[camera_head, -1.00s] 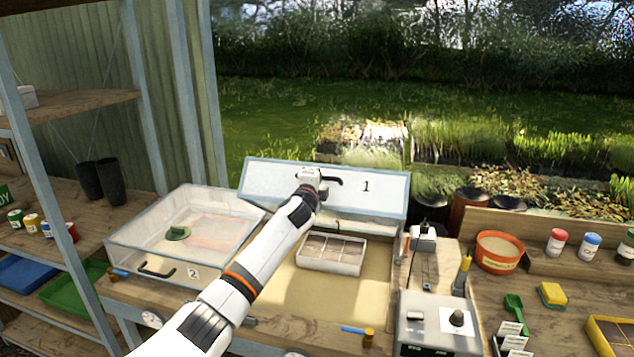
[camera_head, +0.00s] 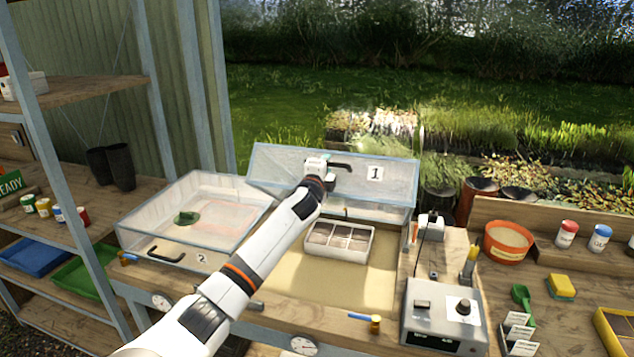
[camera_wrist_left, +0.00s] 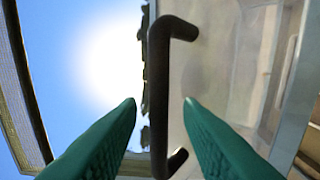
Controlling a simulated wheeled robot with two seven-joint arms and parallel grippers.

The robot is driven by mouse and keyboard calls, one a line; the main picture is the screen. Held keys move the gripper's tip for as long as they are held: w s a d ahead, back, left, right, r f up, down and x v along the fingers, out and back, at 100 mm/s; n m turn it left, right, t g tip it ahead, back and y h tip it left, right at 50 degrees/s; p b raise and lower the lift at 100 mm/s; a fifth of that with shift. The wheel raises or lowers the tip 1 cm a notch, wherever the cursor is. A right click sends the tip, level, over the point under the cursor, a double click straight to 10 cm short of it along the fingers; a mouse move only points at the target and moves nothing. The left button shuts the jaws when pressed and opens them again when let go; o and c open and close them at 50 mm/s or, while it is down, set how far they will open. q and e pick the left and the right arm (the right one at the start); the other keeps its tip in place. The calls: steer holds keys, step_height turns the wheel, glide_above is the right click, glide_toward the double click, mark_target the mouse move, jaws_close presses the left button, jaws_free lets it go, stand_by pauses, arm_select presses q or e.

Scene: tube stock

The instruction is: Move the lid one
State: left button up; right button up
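Lid one (camera_head: 290,168) is a clear panel marked 1, standing raised at the back of the sandy propagator bed. Its black bar handle (camera_wrist_left: 158,90) runs upright in the left wrist view, and it also shows in the head view (camera_head: 345,165). My left gripper (camera_wrist_left: 160,101) is open, its green fingers on either side of the handle with visible gaps. In the head view my left gripper (camera_head: 320,166) is at the lid's upper middle. My right gripper is not in view.
A closed clear box (camera_head: 150,238) marked 2 stands to the left. A white sectioned tray (camera_head: 338,256) sits on the sand (camera_head: 330,290) below the lid. A grey control box (camera_head: 440,325), orange pot (camera_head: 508,243) and small bottles are on the right. Shelves stand at far left.

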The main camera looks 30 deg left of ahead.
arm_select(q)
steer(key=b+v, duration=0.2)
steer(key=v, duration=0.8)
stand_by(0.3)
